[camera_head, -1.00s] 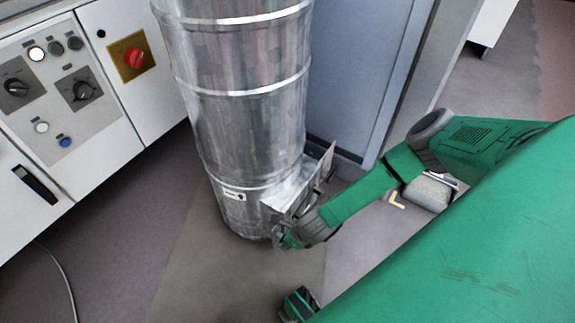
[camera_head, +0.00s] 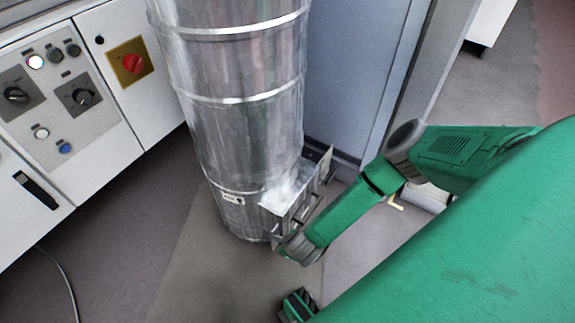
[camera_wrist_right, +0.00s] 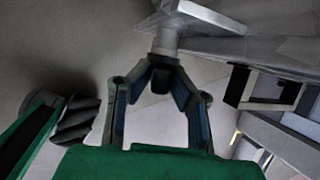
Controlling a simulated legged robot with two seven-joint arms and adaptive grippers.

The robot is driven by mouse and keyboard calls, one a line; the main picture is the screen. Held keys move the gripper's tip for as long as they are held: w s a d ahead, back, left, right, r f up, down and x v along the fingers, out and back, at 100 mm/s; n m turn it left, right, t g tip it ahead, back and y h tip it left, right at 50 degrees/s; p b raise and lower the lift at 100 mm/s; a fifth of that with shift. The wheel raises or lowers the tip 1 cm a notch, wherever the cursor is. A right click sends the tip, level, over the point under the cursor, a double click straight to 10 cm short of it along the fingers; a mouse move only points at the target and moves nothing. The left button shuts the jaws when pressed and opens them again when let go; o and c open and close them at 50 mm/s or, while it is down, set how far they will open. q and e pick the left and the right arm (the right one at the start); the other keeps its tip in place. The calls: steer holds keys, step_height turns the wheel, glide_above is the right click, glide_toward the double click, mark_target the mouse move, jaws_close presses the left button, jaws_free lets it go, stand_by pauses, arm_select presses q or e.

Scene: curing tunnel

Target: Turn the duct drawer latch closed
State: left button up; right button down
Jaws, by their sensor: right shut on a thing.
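The silver round duct (camera_head: 240,110) stands upright on the floor, with a box-like metal drawer housing (camera_head: 283,197) low on its right side. My right arm reaches down to the housing's front, and its gripper is mostly hidden there in the head view. In the right wrist view my right gripper (camera_wrist_right: 163,68) is shut on the dark end of the latch (camera_wrist_right: 166,40), whose pale metal stem and bar show beyond the fingertips. The latch's exact angle is hard to tell.
A white control cabinet (camera_head: 100,150) with knobs and a red switch (camera_head: 132,63) stands at the left. A blue-grey panel (camera_head: 345,70) is close behind the duct. A dark bracket (camera_wrist_right: 265,90) lies right of the gripper.

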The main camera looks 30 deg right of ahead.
steer(key=shift+w+a+r+t+h, duration=0.25)
steer(key=shift+a+t+h, duration=0.15)
steer(key=shift+h, duration=0.4)
steer(key=shift+a+f+n+t+h, duration=0.15)
steer(key=shift+n+t+h, duration=0.25)
steer(key=shift+h, duration=0.4)
steer(key=shift+s+f+n+t+h+b, duration=0.1)
steer(key=shift+n+t+h+b, duration=0.4)
steer(key=shift+h, duration=0.6)
steer(key=shift+w+f+n+t+h+b, duration=0.15)
steer(key=shift+t+h+b, duration=0.3)
steer(key=shift+t+h, duration=0.55)
steer(key=shift+s+f+n+t+h+b, duration=0.15)
steer(key=shift+n+t+h+b, duration=0.3)
steer(key=shift+h, duration=0.75)
steer(key=shift+t+h, duration=0.6)
steer(key=shift+t, duration=0.05)
steer(key=c, duration=1.5)
jaws_free()
steer(key=shift+c, duration=0.2)
steer(key=shift+s, duration=0.1)
steer(key=shift+f, duration=0.1)
